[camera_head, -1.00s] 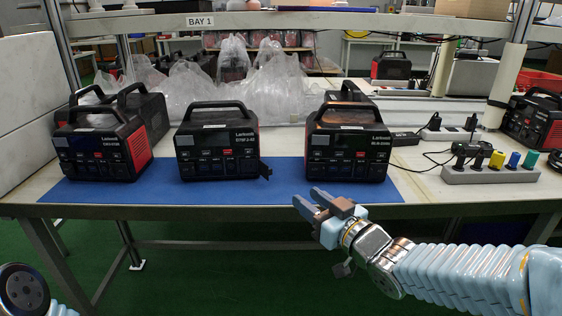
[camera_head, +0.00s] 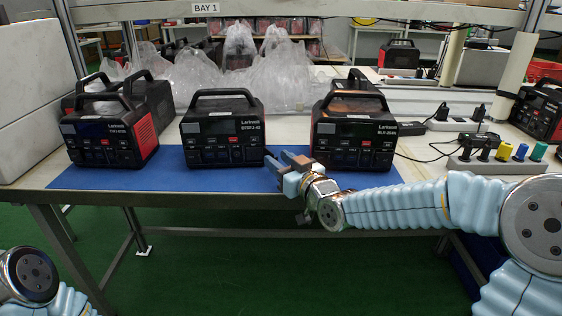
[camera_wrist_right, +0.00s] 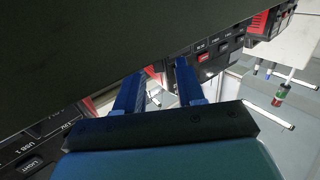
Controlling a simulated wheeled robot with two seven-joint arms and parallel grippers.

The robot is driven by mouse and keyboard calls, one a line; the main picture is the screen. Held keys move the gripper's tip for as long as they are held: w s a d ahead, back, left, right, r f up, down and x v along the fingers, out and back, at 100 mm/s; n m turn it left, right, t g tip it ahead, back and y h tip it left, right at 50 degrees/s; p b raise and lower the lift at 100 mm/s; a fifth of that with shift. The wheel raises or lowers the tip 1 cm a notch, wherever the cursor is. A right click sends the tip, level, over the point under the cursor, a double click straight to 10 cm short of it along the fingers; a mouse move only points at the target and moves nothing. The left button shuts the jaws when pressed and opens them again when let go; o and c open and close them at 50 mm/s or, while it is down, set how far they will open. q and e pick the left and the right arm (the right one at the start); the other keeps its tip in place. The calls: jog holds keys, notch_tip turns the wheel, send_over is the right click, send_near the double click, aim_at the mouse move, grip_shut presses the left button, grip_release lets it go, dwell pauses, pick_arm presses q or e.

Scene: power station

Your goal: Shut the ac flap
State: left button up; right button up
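The middle black power station (camera_head: 221,125) stands on the blue mat (camera_head: 120,180), its front facing me. Its AC flap cannot be made out clearly in the head view now; my right gripper is at that lower right front corner. My right gripper (camera_head: 277,158) is open, its fingers pointing left and away, in front of the gap between the middle and right stations. In the right wrist view its two blue fingers (camera_wrist_right: 158,72) are apart with nothing between them. A dark panel (camera_wrist_right: 90,45) fills the upper part there; I cannot tell whether it is the flap. My left gripper is out of view.
A left power station (camera_head: 105,138) and a right power station (camera_head: 352,138) stand on the same mat. Clear plastic bags (camera_head: 270,80) lie behind. A power strip with coloured plugs (camera_head: 500,160) is at right. The mat's front strip is mostly free.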

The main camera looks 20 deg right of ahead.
grip_shut()
jog(key=shift+b, duration=0.3)
dwell(0.4)
